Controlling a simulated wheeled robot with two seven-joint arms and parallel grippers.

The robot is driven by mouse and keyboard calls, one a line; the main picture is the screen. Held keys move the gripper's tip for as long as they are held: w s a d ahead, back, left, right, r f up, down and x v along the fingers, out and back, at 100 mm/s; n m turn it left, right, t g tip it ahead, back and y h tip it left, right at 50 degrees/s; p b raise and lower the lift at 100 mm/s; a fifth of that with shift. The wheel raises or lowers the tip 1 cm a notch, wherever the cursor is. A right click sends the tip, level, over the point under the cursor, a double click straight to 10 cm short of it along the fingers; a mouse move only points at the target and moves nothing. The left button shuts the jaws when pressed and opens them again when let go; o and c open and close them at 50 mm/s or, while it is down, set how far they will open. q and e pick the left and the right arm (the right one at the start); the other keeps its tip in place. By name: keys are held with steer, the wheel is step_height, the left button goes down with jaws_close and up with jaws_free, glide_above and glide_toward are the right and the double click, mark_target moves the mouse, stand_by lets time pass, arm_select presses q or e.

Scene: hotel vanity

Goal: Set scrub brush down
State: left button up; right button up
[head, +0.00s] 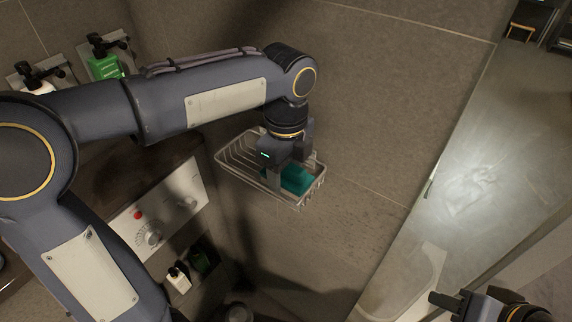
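A teal scrub brush (299,179) is in the wire basket (237,163) on the tiled wall, at the basket's right end. My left gripper (290,172) points down into the basket with its fingers at the brush. One finger is on the brush's left side, and the gripper body covers part of the brush. I cannot tell whether the fingers press on it or stand apart from it. My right gripper (448,302) is at the lower right, far from the basket, with nothing visible in it. Its finger gap is not clear.
Wall dispensers, one with a green bottle (104,66), hang at the upper left. A white control panel (160,212) with knobs is left of the basket. Small bottles (179,278) stand below. A glass panel (462,170) is at the right. The basket's left part is empty.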

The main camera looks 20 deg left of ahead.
arm_select(q)
step_height(320, 180, up, 13)
steer(key=p, duration=0.1)
steer(key=s+a+f+n+t+h, duration=0.2)
steer(key=s+a+f+n+h, duration=0.1)
steer(key=s+a+f+n, duration=0.7)
steer(key=s+f+n+t, duration=0.3)
steer(key=s+f+n, duration=0.3)
steer(key=n, duration=0.7)
step_height(320, 180, down, 2)
steer(key=shift+d+f+n+t+h, duration=0.2)
steer(key=shift+d+n+t+h, duration=0.1)
steer(key=shift+d+n+h, duration=0.1)
steer(key=shift+s, duration=0.1)
